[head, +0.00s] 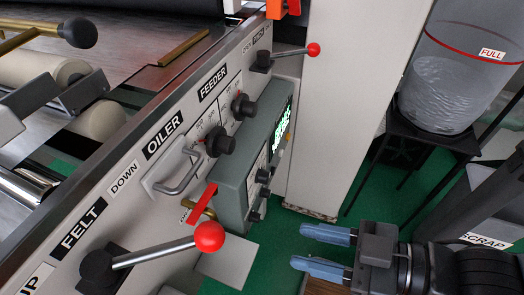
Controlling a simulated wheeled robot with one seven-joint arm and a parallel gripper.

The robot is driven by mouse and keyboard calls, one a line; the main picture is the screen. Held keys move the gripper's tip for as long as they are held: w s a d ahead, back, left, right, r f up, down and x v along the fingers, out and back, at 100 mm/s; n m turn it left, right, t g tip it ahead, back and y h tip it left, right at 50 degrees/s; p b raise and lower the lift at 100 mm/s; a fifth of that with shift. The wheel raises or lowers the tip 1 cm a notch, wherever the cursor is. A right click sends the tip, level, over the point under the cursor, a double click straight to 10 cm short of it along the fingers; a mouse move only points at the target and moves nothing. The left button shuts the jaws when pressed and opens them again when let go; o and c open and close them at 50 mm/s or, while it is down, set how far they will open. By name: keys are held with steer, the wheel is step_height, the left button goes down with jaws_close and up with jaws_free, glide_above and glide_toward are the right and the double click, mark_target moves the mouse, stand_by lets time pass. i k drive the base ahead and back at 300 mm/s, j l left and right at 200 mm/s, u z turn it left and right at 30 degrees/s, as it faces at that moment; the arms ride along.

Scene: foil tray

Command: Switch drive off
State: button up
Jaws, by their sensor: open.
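My gripper (312,250) is at the lower right, with two blue fingertips apart and nothing between them. It points left, to the right of the machine panel (125,200), and touches nothing. I cannot read a drive label. A grey control box (232,196) on the panel has a lit green display (283,127) and several dark knobs, seen at a steep angle. Left of it is a flat red handle (201,204) on a brass stem; the small label beside it is partly hidden and unreadable. Which of these controls is the drive switch I cannot tell.
A red-knobbed lever (160,250) by the FELT label sticks out at the lower left. Another red-knobbed lever (290,52) is higher up. Two black knobs (219,141) sit under FEEDER. A clear FULL container (455,75) stands at the upper right. Green floor is open between panel and gripper.

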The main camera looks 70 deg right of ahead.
mark_target(254, 217)
steer(key=k+l, duration=0.3)
steer(key=k, duration=0.15)
steer(key=k+l, duration=0.35)
steer(key=k, duration=0.15)
